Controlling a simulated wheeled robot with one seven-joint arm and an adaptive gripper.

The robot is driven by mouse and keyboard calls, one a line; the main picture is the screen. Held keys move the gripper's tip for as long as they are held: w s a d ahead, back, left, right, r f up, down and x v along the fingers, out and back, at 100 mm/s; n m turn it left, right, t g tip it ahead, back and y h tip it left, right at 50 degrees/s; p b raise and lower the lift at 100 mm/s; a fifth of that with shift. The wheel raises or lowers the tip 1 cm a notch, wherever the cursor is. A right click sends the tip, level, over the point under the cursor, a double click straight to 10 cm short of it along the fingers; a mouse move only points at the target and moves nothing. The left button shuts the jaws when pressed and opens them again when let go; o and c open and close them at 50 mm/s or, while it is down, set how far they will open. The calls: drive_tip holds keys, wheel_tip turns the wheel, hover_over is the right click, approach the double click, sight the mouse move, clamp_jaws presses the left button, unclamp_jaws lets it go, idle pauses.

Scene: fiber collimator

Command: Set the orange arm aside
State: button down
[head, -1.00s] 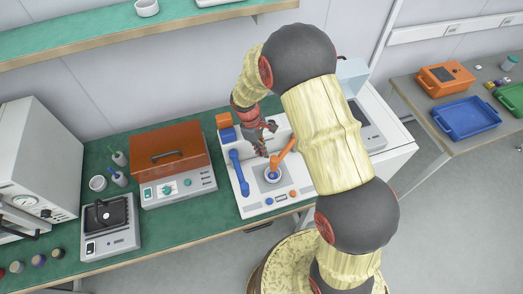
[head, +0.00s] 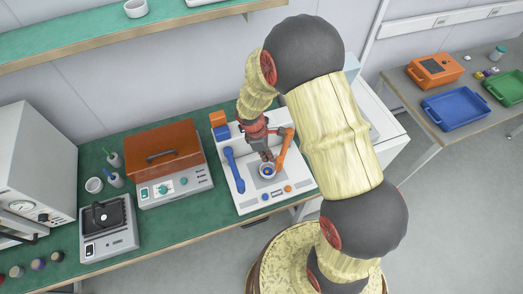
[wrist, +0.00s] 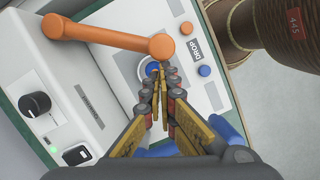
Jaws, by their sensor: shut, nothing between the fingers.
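The orange arm (head: 284,147) is a bar on the right side of the white device (head: 246,203). Its front end stands just right of the round holder (head: 267,171) with a blue centre. In the wrist view the orange arm (wrist: 105,38) runs across the top, its rounded end beside the holder (wrist: 152,69), which the fingers partly hide. My gripper (head: 266,156) points down over the holder, left of the orange arm. In the wrist view my gripper (wrist: 160,82) has its fingers together and empty, with a small gap from the orange arm.
A blue arm (head: 233,168) stands on the left side of the device. A blue button (head: 264,197) and an orange button (head: 288,189) sit at its front. An orange-lidded box (head: 166,155) stands to the left. The side table (head: 457,137) holds trays.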

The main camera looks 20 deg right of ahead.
drive_tip(key=s+d+n+t+p, duration=0.1)
drive_tip(key=s+d+n+t, duration=0.1)
drive_tip(key=s+d+n, duration=0.4)
drive_tip(key=shift+s+d+n+p, duration=0.4)
drive_tip(key=shift+d+n, duration=0.6)
drive_tip(key=shift+d, duration=1.25)
drive_tip(key=shift+w+a, duration=0.1)
